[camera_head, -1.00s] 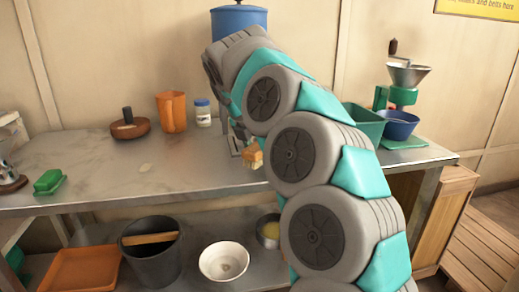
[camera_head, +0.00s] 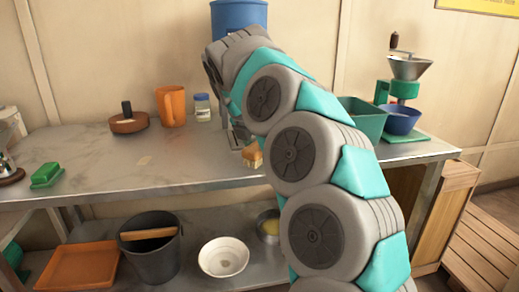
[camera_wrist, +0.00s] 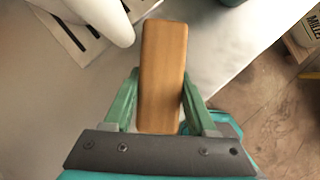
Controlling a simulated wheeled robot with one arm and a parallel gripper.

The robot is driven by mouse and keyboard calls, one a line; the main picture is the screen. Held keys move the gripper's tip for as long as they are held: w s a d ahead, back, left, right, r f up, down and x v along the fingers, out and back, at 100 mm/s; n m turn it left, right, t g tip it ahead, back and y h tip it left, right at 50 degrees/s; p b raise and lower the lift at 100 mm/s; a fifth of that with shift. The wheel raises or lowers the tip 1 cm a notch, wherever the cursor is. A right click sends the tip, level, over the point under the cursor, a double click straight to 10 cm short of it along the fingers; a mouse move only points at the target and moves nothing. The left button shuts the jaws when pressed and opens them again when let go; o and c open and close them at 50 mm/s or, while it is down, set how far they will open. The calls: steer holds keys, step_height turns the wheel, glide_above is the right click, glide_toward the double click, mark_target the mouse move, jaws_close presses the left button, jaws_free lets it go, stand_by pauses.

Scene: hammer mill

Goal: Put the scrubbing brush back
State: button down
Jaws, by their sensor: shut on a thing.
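The scrubbing brush (camera_head: 252,157) is a small wooden block with a paler underside, seen just left of my arm near the table's front edge. In the wrist view the brush (camera_wrist: 163,70) shows as a long, smooth wooden block between two green fingers. My gripper (camera_wrist: 160,100) is shut on its sides. The brush appears to be held above the table, but the height of the gap is unclear. In the head view my arm hides most of the gripper.
A slotted plate (camera_wrist: 72,32) and a white rounded thing (camera_wrist: 105,15) lie close ahead. The table's middle left is mostly clear.

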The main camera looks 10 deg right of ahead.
steer(key=shift+s+f, duration=0.1)
steer(key=shift+f, duration=0.45)
